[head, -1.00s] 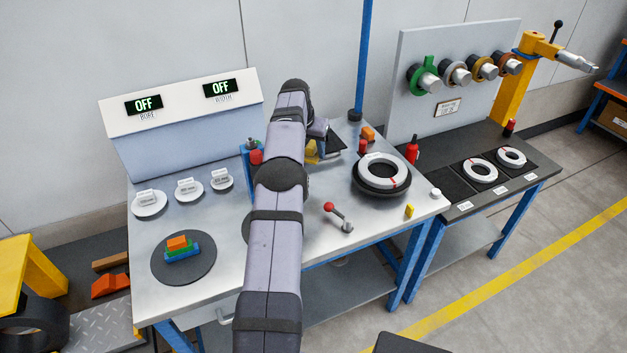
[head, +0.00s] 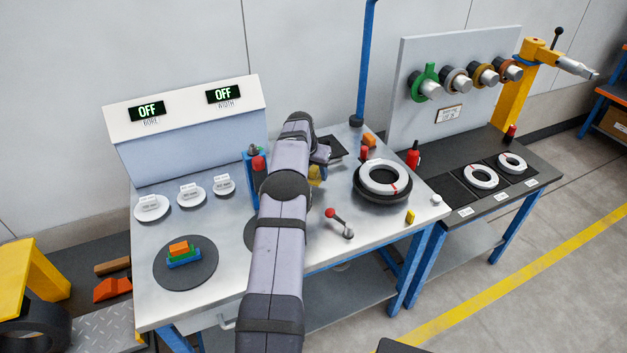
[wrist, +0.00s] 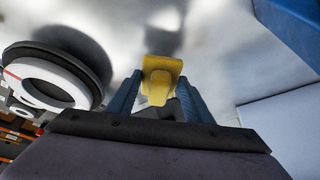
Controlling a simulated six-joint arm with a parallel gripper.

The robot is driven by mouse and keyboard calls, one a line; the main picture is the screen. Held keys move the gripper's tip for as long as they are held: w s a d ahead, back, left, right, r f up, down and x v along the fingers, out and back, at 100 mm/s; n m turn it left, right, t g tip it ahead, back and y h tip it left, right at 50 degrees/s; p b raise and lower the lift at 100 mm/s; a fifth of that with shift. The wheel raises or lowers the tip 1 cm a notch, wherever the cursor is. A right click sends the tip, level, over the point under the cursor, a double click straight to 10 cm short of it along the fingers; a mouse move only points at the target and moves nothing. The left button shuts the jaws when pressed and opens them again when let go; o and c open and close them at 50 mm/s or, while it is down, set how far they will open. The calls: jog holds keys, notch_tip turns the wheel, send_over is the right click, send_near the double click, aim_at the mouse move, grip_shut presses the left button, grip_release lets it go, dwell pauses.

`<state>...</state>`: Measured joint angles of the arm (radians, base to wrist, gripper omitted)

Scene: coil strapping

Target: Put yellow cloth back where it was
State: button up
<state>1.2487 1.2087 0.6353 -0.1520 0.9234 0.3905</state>
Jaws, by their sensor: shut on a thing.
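The yellow cloth (wrist: 160,78) is between the two blue fingers of my gripper (wrist: 160,95) in the wrist view, and my gripper is shut on it. The cloth sticks out past the fingertips, above the bare metal table. In the head view the cloth (head: 316,175) shows just right of my arm, over the middle of the table. My arm hides most of my gripper there. I cannot tell whether the cloth touches the table.
A dark square pad (head: 334,150) lies behind the cloth. A white ring on a black one (head: 383,182) stands to the right. A red-knobbed lever (head: 340,223) is in front. A blue stand with a red knob (head: 256,165) is left of my arm.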

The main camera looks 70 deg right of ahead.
jog(key=shift+f+p, duration=0.55)
jog(key=shift+f, duration=1.3)
jog(key=shift+f, duration=0.2)
jog(key=o, duration=1)
jog(key=shift+r, duration=0.1)
jog(key=shift+r, duration=0.15)
jog(key=shift+b+v, duration=1.35)
jog(key=shift+v, duration=4.6)
